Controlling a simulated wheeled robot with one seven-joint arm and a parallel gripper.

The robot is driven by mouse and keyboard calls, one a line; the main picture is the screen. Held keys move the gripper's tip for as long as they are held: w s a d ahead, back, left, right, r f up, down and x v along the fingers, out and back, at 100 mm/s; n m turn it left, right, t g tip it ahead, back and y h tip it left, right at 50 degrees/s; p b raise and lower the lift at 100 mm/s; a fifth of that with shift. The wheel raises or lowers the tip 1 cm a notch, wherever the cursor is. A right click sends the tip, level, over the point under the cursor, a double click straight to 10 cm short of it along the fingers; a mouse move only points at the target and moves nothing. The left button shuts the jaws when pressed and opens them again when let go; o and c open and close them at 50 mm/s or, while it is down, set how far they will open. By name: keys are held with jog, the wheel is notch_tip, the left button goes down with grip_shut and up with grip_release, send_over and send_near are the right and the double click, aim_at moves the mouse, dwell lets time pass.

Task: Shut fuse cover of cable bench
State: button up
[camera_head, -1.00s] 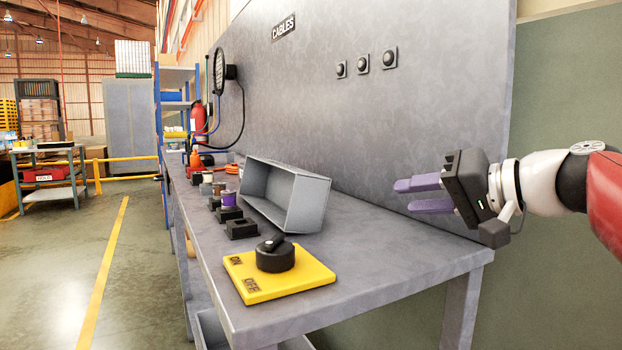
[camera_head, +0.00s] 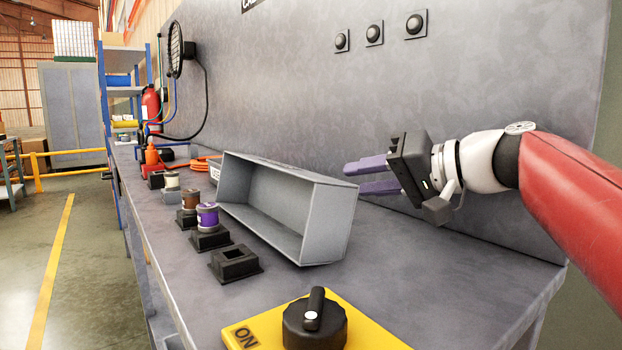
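The fuse cover (camera_head: 325,222) looks like a grey, hollow box lying tilted on the cable bench (camera_head: 440,255), its open side facing the front left. It stands open behind a row of black sockets (camera_head: 235,263), some holding small cylinders, one purple (camera_head: 207,216). The nearest socket is empty. My gripper (camera_head: 362,178) is in the air behind and right of the cover's upper edge, near the back panel. Its two purple fingers point left, with a gap between them and nothing held. The fingertips come close to the cover's edge in the picture; I cannot tell the distance.
A yellow plate with a black rotary switch (camera_head: 315,322) sits at the bench's near end. Three round black buttons (camera_head: 374,33) are on the back panel. A coiled orange cable (camera_head: 202,163) and a red extinguisher (camera_head: 151,105) are farther back.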

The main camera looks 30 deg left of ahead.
aim_at(288, 198)
jog(key=shift+w+a, duration=0.25)
jog(key=shift+a, duration=0.3)
jog(key=x, duration=0.7)
jog(key=shift+f, duration=0.1)
grip_shut()
